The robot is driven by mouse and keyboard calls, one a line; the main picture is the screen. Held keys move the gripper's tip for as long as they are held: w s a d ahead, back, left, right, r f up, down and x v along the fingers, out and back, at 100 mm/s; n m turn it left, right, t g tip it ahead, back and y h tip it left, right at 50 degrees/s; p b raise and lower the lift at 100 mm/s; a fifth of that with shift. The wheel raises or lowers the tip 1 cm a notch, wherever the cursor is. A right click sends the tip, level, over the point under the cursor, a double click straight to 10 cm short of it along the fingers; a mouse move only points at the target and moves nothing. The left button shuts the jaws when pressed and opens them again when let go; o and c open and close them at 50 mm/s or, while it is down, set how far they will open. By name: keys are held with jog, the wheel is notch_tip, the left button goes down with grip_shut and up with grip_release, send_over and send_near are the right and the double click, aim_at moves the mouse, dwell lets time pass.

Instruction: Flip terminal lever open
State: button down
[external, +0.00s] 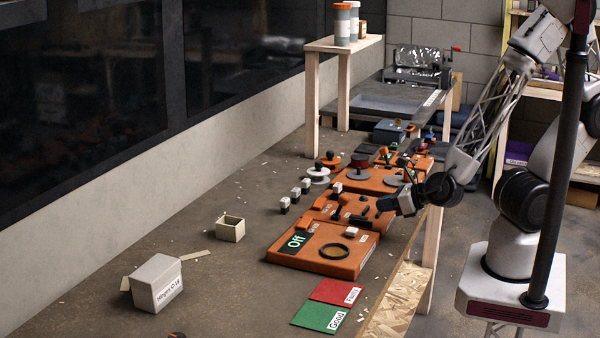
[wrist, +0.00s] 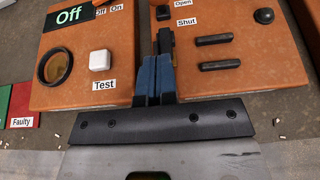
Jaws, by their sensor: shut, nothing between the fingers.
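In the wrist view an orange panel (wrist: 262,62) carries "Open" and "Shut" labels. A black lever-like part (wrist: 166,38) stands by the "Shut" label, and its lower end is hidden behind my fingertips. I cannot tell if they touch it. A small black block (wrist: 162,12) sits by the "Open" label. My gripper (wrist: 153,64), with blue fingers, is shut and empty over the left edge of this panel. In the external view my gripper (external: 384,204) is low at the right side of the orange panels; the lever is too small there to make out surely.
A neighbouring orange panel (wrist: 98,28) has an "Off" display (wrist: 70,15), a black ring (wrist: 55,66) and a white Test button (wrist: 100,60). Two black bars (wrist: 220,65) lie right of the lever. Red (external: 337,291) and green (external: 320,316) mats and a box (external: 155,283) lie nearer the camera.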

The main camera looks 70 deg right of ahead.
jog(key=shift+x, duration=0.9)
send_near(340, 206)
jog(key=shift+w+d+f, duration=0.15)
jog(key=shift+w+f, duration=0.75)
jog(key=shift+w, duration=0.15)
jog(key=shift+w+r, duration=0.35)
jog(key=shift+w, duration=0.5)
